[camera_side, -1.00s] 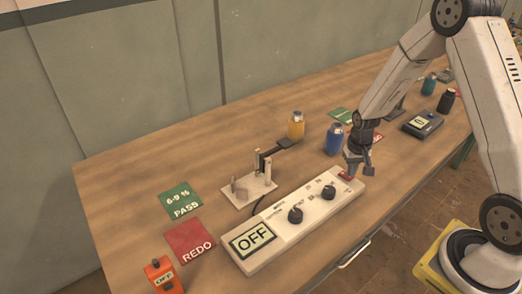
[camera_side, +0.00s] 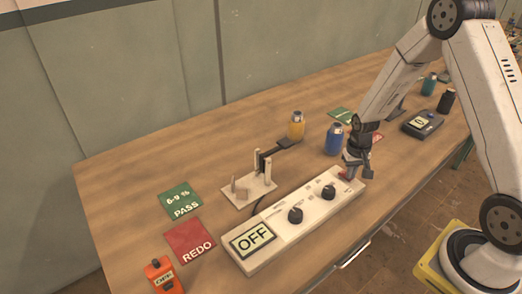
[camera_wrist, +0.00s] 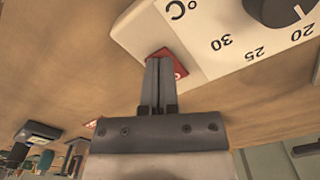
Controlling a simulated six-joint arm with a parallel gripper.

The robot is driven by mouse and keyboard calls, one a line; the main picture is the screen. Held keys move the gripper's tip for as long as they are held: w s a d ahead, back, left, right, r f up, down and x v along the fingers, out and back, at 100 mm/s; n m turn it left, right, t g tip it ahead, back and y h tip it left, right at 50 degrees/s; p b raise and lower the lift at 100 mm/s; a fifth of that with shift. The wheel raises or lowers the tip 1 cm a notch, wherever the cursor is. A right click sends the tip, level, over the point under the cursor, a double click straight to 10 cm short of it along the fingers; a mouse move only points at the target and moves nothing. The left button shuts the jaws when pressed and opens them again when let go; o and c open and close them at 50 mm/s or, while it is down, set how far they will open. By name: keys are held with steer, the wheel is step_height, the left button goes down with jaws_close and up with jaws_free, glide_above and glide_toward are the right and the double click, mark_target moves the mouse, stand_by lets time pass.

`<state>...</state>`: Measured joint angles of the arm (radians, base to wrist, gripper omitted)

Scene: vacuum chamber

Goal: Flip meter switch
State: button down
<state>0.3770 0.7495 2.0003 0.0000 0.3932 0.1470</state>
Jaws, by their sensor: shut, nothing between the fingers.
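The meter (camera_side: 300,222) is a long white box on the wooden table, with a display (camera_side: 253,240) reading OFF and two black knobs (camera_side: 328,192). A red switch (camera_side: 344,176) sits at its far right end; in the wrist view the red switch (camera_wrist: 172,62) shows just past my fingertips. My gripper (camera_side: 358,172) is over that end of the meter. It is shut with nothing between the fingers (camera_wrist: 158,70). The fingertips overlap the red switch in the wrist view; I cannot tell whether they touch it.
A blue bottle (camera_side: 334,140) is close behind my gripper. A green PASS card (camera_side: 180,201), a red REDO card (camera_side: 190,241) and an orange device (camera_side: 163,275) lie left.

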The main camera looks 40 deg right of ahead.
stand_by(0.3)
steer(key=shift+r, duration=3.45)
steer(key=shift+a+r, duration=0.3)
steer(key=shift+a, duration=0.15)
steer(key=s+a+r+n+t, duration=0.1)
steer(key=s+a+r+n, duration=0.2)
steer(key=a, duration=0.3)
steer(key=s+a+r+n+t, duration=0.1)
steer(key=s+a+r+n, duration=0.2)
steer(key=a, duration=0.4)
steer(key=shift+s+a+r+t, duration=0.3)
steer(key=shift+s+r, duration=0.15)
steer(key=shift+s, duration=0.8)
